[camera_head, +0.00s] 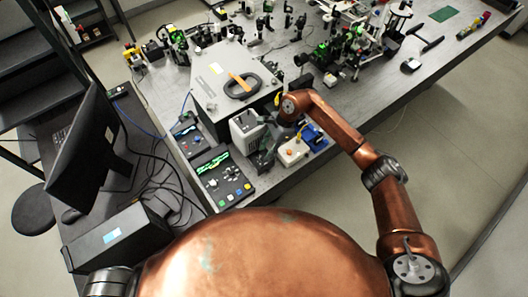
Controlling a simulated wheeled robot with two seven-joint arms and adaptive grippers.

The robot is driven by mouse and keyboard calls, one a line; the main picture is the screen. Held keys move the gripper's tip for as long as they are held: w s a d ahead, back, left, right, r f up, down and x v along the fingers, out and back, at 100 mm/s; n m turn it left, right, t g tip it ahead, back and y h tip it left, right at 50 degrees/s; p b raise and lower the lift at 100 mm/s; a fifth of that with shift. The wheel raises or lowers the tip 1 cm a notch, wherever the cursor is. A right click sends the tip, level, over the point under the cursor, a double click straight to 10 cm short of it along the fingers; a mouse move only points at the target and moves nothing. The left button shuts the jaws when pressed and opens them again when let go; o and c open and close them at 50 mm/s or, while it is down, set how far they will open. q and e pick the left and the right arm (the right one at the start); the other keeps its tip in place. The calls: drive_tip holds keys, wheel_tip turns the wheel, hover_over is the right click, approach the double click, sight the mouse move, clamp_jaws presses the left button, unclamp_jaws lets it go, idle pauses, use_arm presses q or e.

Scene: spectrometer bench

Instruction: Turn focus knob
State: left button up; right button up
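My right arm reaches in from the right over the front of the bench, its wrist bent down. My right gripper (264,157) is dark and points down between a light grey box (244,131) and a small white box with an orange knob on top (292,152). The fingers are small and partly hidden, so I cannot tell whether they are open, shut or touching anything. I cannot make out which part is the focus knob; it may be hidden by the gripper. My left gripper is not in view; only part of my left arm shows at the bottom left.
A control panel with a green display (236,186) lies at the bench's front left. A large white housing with a black handle (212,87) stands behind. Several optical parts fill the back. A monitor (82,135) and cables are at left. The bench's right front surface (385,92) is mostly clear.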

sight(262, 158)
drive_tip(key=shift+a+f, duration=0.3)
drive_tip(key=shift+f, duration=0.3)
drive_tip(key=shift+a+f, duration=0.1)
drive_tip(key=shift+f, duration=0.25)
drive_tip(key=shift+s+f, duration=0.2)
drive_tip(key=shift+w, duration=0.1)
drive_tip(key=shift+c, duration=1.4)
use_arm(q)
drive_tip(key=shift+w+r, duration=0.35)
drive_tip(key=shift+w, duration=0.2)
use_arm(e)
clamp_jaws()
